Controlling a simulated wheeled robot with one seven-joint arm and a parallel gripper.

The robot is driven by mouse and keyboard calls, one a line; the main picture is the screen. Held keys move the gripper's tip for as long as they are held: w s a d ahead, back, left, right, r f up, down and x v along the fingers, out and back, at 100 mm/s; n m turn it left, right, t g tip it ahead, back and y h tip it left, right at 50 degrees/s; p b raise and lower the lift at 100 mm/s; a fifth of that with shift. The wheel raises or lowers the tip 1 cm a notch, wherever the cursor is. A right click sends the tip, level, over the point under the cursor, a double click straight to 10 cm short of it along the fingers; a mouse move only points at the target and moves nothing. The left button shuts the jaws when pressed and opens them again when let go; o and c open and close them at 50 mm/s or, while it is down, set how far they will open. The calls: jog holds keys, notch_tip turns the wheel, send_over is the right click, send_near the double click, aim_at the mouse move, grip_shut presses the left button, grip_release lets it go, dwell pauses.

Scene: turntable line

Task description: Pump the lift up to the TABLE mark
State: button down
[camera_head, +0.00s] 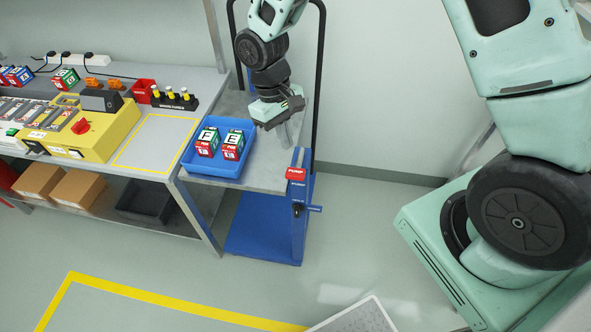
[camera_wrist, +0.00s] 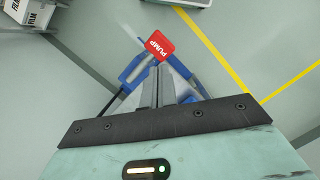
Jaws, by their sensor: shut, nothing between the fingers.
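The lift is a blue cart with a grey platform (camera_head: 265,178). It stands at the right end of the workbench. A red PUMP pad (camera_head: 296,174) tops its blue front post (camera_head: 300,225); the pad also shows in the wrist view (camera_wrist: 160,44). Small lettering and a dark knob sit on the post, but the TABLE mark is too small to read. My gripper (camera_head: 290,140) is shut and empty, pointing down above the platform, behind the pad in the head view. In the wrist view its fingertips (camera_wrist: 157,70) appear just below the pad; contact cannot be told.
The workbench at left holds a yellow machine (camera_head: 105,130) and a yellow-outlined area (camera_head: 158,142). Black uprights (camera_head: 320,80) rise behind the lift. Floor in front is open.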

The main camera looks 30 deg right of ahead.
aim_at(294, 172)
jog(key=shift+b+x, duration=2.75)
jog(key=shift+x, duration=0.75)
